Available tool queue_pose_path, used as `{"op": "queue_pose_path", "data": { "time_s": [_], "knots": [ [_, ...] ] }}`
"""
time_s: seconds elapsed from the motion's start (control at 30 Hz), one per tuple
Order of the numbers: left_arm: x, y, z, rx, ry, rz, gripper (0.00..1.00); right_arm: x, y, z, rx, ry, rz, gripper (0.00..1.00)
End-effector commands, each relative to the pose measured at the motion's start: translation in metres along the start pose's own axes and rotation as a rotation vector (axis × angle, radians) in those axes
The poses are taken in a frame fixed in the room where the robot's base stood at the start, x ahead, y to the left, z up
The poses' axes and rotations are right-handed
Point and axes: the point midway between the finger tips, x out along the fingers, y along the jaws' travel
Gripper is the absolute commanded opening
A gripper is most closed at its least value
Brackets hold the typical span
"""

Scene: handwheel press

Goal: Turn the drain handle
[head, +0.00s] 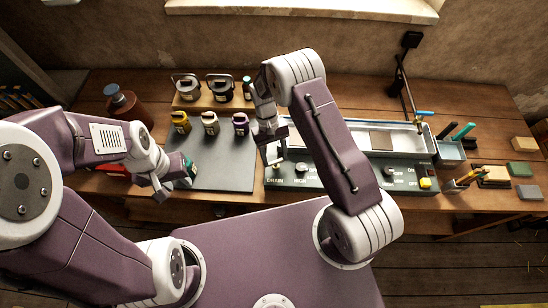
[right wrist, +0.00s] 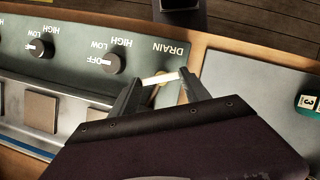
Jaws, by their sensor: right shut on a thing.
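The drain handle (right wrist: 160,78) is a small pale bar on a brass-coloured mount beside the word DRAIN on the grey-green control panel (right wrist: 70,50). In the right wrist view my right gripper (right wrist: 158,80) has its two dark fingers at the ends of this bar, shut on it. In the head view my right gripper (head: 272,158) reaches down to the panel's left end and hides most of the handle.
A dark mat (head: 225,172) lies left of the panel, largely clear.

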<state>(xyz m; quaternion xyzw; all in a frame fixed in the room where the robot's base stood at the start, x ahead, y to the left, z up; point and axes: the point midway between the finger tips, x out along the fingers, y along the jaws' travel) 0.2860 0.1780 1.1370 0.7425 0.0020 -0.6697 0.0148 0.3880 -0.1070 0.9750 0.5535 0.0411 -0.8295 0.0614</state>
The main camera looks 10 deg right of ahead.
Motion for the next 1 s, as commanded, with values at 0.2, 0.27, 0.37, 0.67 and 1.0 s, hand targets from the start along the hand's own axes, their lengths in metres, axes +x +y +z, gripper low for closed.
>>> {"op": "queue_pose_path", "data": {
  "time_s": [0.2, 0.27, 0.37, 0.67, 1.0],
  "knots": [
    [0.0050, -0.0001, 0.0005, 0.000, 0.000, 0.000, 0.36, -0.0006, 0.0027, -0.0007, 0.168, 0.003, -0.070, 0.14],
    [0.0056, -0.0001, 0.0006, 0.000, 0.000, 0.000, 0.36, -0.0007, 0.0028, -0.0005, 0.207, 0.003, -0.087, 0.14],
    [0.0064, -0.0001, 0.0007, 0.000, 0.000, 0.000, 0.36, -0.0010, 0.0036, -0.0005, 0.266, 0.004, -0.111, 0.14],
    [0.0077, -0.0001, 0.0008, 0.000, 0.000, 0.000, 0.36, -0.0008, 0.0045, 0.0002, 0.378, 0.003, -0.157, 0.14],
    [0.0079, -0.0001, 0.0008, 0.000, 0.000, 0.000, 0.36, -0.0010, 0.0047, -0.0001, 0.412, 0.005, -0.171, 0.14]
  ]
}}
